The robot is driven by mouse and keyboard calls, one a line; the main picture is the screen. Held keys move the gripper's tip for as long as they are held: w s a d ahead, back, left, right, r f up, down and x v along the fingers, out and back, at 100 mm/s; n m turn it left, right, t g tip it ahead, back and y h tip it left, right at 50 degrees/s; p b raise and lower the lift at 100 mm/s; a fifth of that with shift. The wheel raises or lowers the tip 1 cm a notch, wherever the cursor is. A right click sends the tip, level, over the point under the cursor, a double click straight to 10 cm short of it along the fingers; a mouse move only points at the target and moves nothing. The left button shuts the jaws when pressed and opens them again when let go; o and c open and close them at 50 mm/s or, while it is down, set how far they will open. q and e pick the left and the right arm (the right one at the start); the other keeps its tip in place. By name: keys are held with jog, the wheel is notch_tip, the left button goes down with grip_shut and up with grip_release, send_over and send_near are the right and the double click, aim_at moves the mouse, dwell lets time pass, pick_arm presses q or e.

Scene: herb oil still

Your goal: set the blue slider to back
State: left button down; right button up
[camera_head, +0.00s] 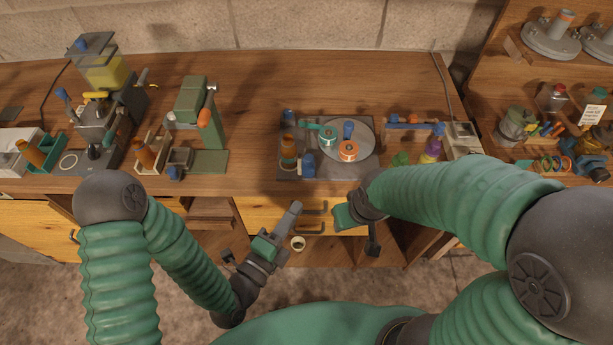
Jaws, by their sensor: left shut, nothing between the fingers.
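A small blue block (308,164) stands at the front edge of a dark plate, left of a round grey turntable. It looks like the blue slider, but its track is too small to make out. Other blue knobs are in view, such as one on the turntable (348,130). My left gripper (295,208) is shut and empty, in front of the bench edge, below and slightly left of the blue block and apart from it. My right gripper (373,245) hangs in front of the drawers, to the right of the left one, fingers downward; its opening is unclear.
The turntable (368,143) carries a teal and an orange spool. A green press (193,100) and a taller machine (100,65) stand to the left. Bottles and small parts crowd the right. The bench's back middle (290,75) is clear. A tape roll (298,243) shows below the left gripper.

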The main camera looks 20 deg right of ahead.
pick_arm(q)
jog(key=b+x, duration=0.3)
jog(key=p, duration=0.3)
send_over(308, 176)
jog(key=s+a, duration=0.1)
jog(key=s, duration=0.2)
jog(key=shift+w+a+f, duration=0.1)
jog(key=shift+w, duration=0.25)
pick_arm(e)
jog(key=shift+a+f, duration=0.15)
jog(key=shift+f, duration=0.55)
